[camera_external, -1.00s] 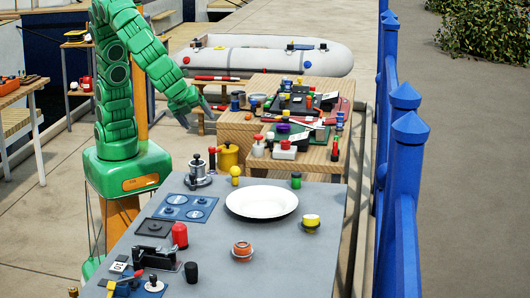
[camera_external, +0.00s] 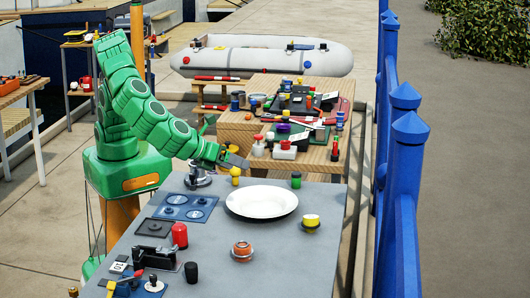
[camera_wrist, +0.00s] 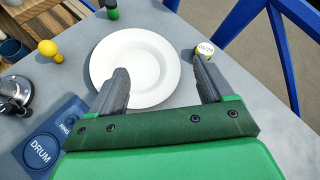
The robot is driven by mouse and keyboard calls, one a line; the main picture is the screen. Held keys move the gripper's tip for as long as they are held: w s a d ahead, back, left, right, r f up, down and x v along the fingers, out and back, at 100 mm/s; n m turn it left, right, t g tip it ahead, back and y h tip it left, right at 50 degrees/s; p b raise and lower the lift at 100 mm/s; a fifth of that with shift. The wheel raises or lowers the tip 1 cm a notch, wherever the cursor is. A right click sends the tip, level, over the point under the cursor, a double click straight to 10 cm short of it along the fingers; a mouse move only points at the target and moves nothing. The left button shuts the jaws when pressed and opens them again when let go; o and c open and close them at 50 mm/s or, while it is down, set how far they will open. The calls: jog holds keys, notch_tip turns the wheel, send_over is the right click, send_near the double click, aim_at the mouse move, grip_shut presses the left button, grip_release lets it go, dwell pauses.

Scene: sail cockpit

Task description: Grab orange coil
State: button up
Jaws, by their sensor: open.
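An orange coil (camera_external: 242,250), a short round orange piece with a darker top, sits upright on the grey table in front of the white plate. It does not show clearly in the wrist view. My gripper (camera_external: 238,160) is above the far left part of the table, near the yellow knob-like piece (camera_external: 235,174). In the wrist view my gripper (camera_wrist: 160,85) is open and empty, its two dark fingers spread apart over the white plate (camera_wrist: 136,62). The coil is well apart from my gripper, nearer the outside camera.
The grey table (camera_external: 275,250) has free room around the coil. A yellow cup-like piece (camera_external: 310,222) stands to its right, a red piece (camera_external: 180,235) and a black one (camera_external: 191,272) to its left. A blue fence (camera_external: 400,200) runs along the right.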

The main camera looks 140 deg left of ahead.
aim_at(241, 245)
jog(key=w+d+f+m+t, duration=0.1)
jog(key=w+d+f+m, duration=0.2)
jog(key=w+d+f, duration=0.1)
jog(key=w+d+f+m+t, duration=0.2)
jog(key=w+d+f, duration=0.2)
jog(key=w+f, duration=0.1)
jog(key=w+d+f+m+t, duration=0.2)
jog(key=w+d+f+m, duration=0.1)
jog(key=w, duration=0.3)
jog(key=shift+d+f+m, duration=0.3)
jog(key=shift+d+f, duration=0.35)
jog(key=shift+d, duration=0.25)
jog(key=shift+x, duration=3.85)
jog(key=c, duration=1)
jog(key=shift+c, duration=0.2)
